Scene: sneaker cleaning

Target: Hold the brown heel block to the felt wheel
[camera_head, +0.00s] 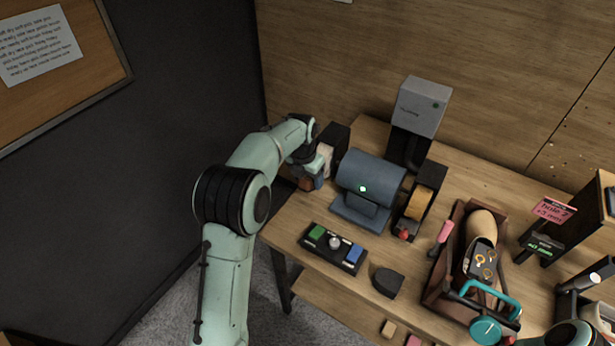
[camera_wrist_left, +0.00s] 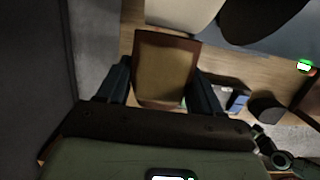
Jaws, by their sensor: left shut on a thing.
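The brown heel block (camera_wrist_left: 165,68) sits between the two dark fingers of my left gripper (camera_wrist_left: 162,88), which is shut on it. In the head view the block (camera_head: 306,184) shows only as a small brown patch beside the left gripper (camera_head: 313,176). The cream felt wheel (camera_head: 326,158) is at the left end of the blue-grey grinder motor (camera_head: 371,176). In the wrist view the wheel (camera_wrist_left: 182,12) lies just beyond the block's far edge; I cannot tell whether they touch.
A tan wheel (camera_head: 419,204) is at the motor's right end. A control box (camera_head: 334,248) with green and blue buttons and a dark block (camera_head: 388,282) lie in front. A brown tray (camera_head: 436,288) holding a shoe form stands right. A grey box (camera_head: 423,105) rises behind.

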